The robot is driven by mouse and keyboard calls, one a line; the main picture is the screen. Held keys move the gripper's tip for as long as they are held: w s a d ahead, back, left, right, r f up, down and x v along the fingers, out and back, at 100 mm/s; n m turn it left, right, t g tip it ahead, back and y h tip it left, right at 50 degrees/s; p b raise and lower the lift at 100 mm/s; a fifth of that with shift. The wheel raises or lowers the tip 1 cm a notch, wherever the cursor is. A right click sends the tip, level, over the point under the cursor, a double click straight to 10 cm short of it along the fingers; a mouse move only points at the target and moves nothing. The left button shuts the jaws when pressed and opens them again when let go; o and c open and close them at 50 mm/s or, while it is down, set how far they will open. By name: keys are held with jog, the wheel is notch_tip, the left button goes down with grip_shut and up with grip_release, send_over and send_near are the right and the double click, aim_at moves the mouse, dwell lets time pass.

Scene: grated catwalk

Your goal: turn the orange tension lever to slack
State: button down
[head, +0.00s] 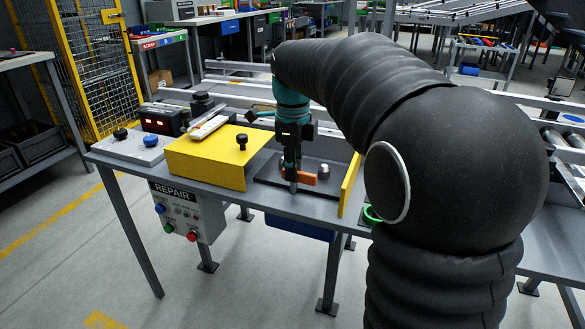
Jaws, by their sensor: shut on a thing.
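The orange tension lever (306,178) shows low above a dark plate (269,173) on the grey workbench. My gripper (291,184) points straight down over the plate and is shut on the lever. The lever's orange part sticks out to the right of the fingers, close to a grey-topped knob (323,171). The gripper body hides the lever's left part. Any slack or tension marking is too small to see.
A yellow box with a black knob (214,160) stands just left of the plate, and a yellow upright panel (350,185) just right. A control panel (140,146) sits at the bench's left end. A REPAIR button box (187,209) hangs at the front.

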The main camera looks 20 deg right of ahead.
dwell(0.4)
jog(key=c, duration=1.2)
grip_release()
notch_tip(320, 180, up, 12)
jog(key=s+f+n+t, duration=0.2)
jog(key=s+f+n, duration=0.7)
jog(key=s+n, duration=0.2)
jog(key=s+f+n+t, duration=0.3)
jog(key=s+f+n, duration=0.6)
jog(key=s+n, duration=0.3)
jog(key=shift+s+n+t, duration=0.15)
jog(key=shift+n+t, duration=0.15)
jog(key=shift+n, duration=0.8)
